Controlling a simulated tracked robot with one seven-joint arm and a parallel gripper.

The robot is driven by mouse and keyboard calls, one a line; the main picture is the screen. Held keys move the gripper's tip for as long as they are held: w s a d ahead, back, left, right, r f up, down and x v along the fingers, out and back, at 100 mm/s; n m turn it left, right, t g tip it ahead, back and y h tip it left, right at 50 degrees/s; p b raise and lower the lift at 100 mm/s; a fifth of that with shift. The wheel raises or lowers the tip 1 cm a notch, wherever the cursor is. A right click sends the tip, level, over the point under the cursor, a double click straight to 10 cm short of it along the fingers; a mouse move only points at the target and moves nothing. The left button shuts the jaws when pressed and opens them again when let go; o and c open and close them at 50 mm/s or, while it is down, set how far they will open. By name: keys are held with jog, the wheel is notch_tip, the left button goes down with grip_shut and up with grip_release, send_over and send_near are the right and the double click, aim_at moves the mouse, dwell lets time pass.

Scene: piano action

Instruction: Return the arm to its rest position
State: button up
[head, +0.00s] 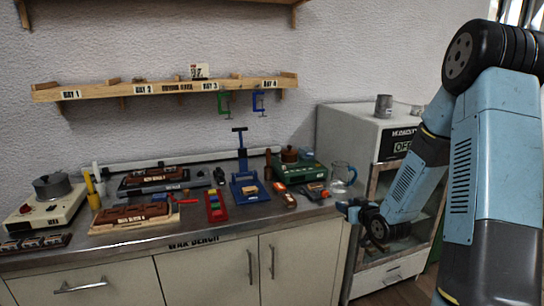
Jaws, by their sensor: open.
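My arm comes in from the right side of the head view, its blue links bent and reaching down to the wrist. My gripper (349,208) is a small dark shape at the arm's end, just off the right end of the wax bench (215,241). It points left toward the bench, in front of the white cabinet. It is open, and nothing shows between its fingers. The fingertips are small and dark, so their detail is hard to make out.
A glass jug (342,176) stands on the bench close behind my gripper. A blue press (246,186), a green box (300,172) and a red tray (215,206) are further left. The white cabinet (350,130) stands behind my arm. Shelves hang on the wall.

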jog(key=s+r+m+g+h, duration=0.2)
jog(key=s+r+g+h, duration=0.3)
jog(key=s+r, duration=0.85)
jog(key=s+a+r+g, duration=0.1)
jog(key=s+r, duration=0.3)
jog(key=s, duration=0.7)
jog(key=s+a+r+m+g, duration=0.1)
jog(key=s+r, duration=0.4)
jog(key=s, duration=0.6)
jog(key=shift+s+a+m+g+y, duration=0.35)
jog(key=shift+a+g, duration=0.2)
jog(key=shift+g, duration=0.35)
